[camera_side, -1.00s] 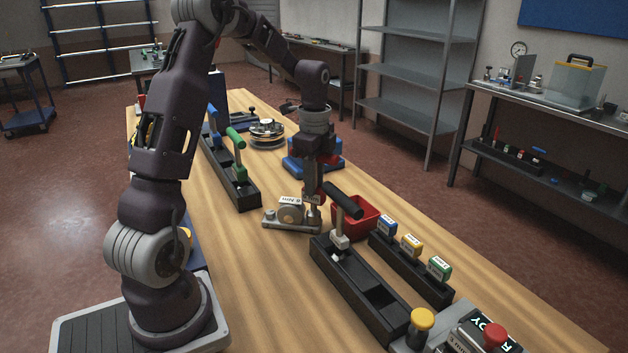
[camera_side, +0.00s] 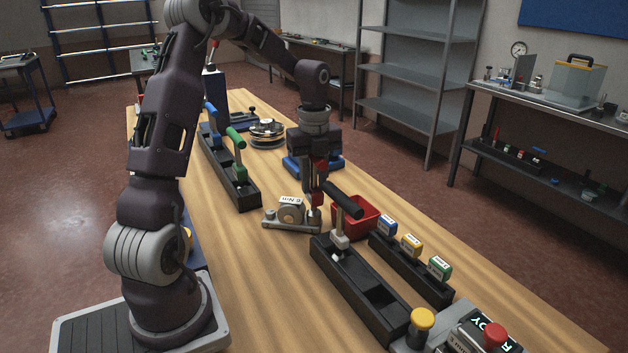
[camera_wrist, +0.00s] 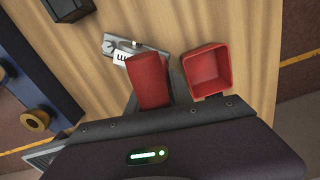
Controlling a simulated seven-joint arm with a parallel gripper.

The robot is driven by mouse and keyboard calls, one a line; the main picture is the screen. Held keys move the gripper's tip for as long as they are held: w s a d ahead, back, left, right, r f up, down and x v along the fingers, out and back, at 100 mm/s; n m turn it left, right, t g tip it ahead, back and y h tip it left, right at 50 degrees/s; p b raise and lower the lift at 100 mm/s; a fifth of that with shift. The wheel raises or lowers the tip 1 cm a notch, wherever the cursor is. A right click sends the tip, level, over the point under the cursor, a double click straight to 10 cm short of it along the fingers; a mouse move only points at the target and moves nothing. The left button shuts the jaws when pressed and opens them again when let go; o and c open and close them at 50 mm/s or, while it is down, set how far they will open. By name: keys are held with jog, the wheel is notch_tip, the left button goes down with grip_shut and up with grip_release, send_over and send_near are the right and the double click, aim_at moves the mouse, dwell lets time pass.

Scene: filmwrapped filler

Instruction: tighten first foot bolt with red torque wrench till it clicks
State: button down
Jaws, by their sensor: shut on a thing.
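My gripper (camera_side: 318,188) points down over the right end of the small grey foot plate and is shut on the red torque wrench (camera_side: 320,170). The wrench's red handle (camera_wrist: 150,80) fills the middle of the wrist view. Its lower end (camera_side: 316,200) stands above or on the right end of the plate; I cannot tell whether it sits on the bolt head. The foot (camera_side: 291,213) is a round grey body with a white torque label, on a flat plate (camera_side: 285,226). It also shows in the wrist view (camera_wrist: 118,48), partly hidden by the wrench. The bolt under the wrench is hidden.
A red bin (camera_side: 362,222) stands close to the right, also in the wrist view (camera_wrist: 208,72). A black-handled tool (camera_side: 342,201) stands in the front black rack (camera_side: 360,285). Coloured blocks (camera_side: 411,245) sit in a rack at right. Bare wood lies left of the foot.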

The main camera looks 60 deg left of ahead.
jog(key=shift+m, duration=0.5)
jog(key=shift+n, duration=0.3)
jog(key=shift+r, duration=3)
